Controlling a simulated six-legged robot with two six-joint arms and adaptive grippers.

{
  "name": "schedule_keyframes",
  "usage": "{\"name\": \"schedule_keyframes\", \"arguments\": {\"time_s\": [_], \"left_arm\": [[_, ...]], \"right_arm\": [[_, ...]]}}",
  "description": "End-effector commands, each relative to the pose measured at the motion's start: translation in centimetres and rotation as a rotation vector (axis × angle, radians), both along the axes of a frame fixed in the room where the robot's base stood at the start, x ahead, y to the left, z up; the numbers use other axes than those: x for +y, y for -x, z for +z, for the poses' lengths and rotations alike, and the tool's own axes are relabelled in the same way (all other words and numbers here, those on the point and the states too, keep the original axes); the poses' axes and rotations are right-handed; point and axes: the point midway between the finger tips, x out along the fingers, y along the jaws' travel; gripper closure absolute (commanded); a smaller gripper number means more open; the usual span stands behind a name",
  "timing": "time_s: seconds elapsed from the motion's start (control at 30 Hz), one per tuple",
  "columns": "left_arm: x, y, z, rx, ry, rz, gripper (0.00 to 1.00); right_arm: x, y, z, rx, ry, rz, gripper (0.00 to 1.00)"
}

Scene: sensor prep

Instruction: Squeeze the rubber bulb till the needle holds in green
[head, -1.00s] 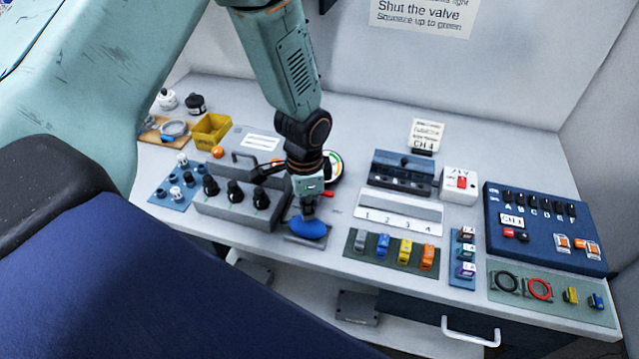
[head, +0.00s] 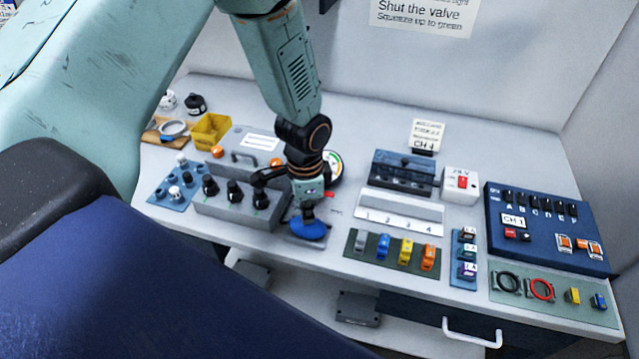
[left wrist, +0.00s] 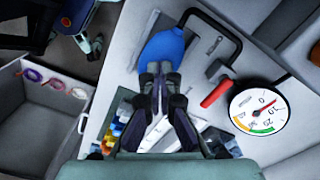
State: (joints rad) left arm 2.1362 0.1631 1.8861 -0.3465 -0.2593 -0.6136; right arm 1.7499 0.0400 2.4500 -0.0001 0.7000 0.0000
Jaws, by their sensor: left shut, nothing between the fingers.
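The blue rubber bulb (head: 308,229) lies on a small plate near the front edge of the bench. It also shows in the left wrist view (left wrist: 163,46). My left gripper (head: 308,208) points down right at the bulb, its fingers shut with nothing between them. In the left wrist view the fingertips (left wrist: 160,72) overlap the bulb's near end; I cannot tell whether they touch it. The round gauge (left wrist: 258,111) has its red needle near the 0–10 marks, away from the green arc. The red valve lever (left wrist: 216,93) lies between bulb and gauge. My right gripper is out of view.
A grey box with black knobs (head: 235,205) stands left of the bulb. A green mat (head: 350,243) with several coloured clips lies to the right. A blue panel (head: 545,235) stands farther right. The drawer handle (head: 470,333) juts below the bench edge.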

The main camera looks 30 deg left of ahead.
Motion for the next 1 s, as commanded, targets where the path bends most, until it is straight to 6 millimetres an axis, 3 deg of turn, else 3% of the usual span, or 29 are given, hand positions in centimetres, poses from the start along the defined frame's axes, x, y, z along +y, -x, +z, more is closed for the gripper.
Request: {"name": "schedule_keyframes", "arguments": {"time_s": [1.0], "left_arm": [[0.0, 0.0, -1.4, 0.0, 0.0, 0.0, 1.0]], "right_arm": [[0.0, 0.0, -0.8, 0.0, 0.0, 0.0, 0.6]]}}
